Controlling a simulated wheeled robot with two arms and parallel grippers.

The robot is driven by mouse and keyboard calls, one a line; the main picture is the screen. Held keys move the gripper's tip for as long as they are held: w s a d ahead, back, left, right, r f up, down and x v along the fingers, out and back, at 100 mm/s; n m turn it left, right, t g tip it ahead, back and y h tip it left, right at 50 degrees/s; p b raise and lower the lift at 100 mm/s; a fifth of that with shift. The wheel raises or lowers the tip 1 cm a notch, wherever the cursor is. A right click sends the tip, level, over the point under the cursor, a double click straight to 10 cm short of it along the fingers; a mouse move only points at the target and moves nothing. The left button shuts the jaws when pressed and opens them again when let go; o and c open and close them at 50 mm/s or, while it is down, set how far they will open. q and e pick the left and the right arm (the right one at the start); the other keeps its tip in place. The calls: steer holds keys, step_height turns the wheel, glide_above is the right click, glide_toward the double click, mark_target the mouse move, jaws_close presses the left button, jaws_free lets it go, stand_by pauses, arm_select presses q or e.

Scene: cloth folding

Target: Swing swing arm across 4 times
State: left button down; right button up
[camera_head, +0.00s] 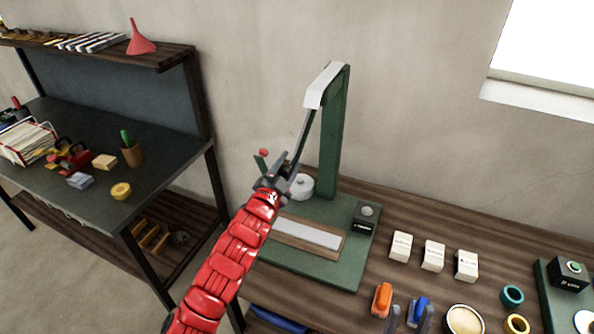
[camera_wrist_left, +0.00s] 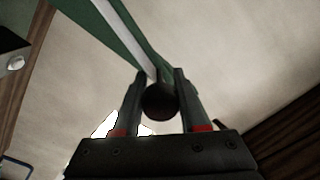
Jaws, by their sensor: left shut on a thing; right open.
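A green stand (camera_head: 335,135) rises from a green base plate (camera_head: 345,262) on the wooden table. Its white-capped top (camera_head: 325,84) carries a thin swing arm (camera_head: 303,136) that hangs tilted down to the left. My left gripper (camera_head: 281,170) is at the arm's lower end, left of the post. In the left wrist view my left gripper (camera_wrist_left: 158,95) is shut on a dark round knob (camera_wrist_left: 158,102) at the arm's end.
A white round piece (camera_head: 300,186), a pale strip (camera_head: 305,232) and a black box (camera_head: 366,217) are on the base. Several white blocks (camera_head: 433,256) and an orange item (camera_head: 382,299) lie to the right. A dark workbench (camera_head: 85,190) stands left.

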arm_select(q)
steer(key=shift+a+r, duration=0.15)
steer(key=shift+a, duration=0.1)
steer(key=shift+w+r+m, duration=0.1)
steer(key=shift+m, duration=0.2)
steer(key=c, duration=0.7)
jaws_free()
steer(key=shift+a, duration=0.1)
steer(key=shift+o, duration=1.2)
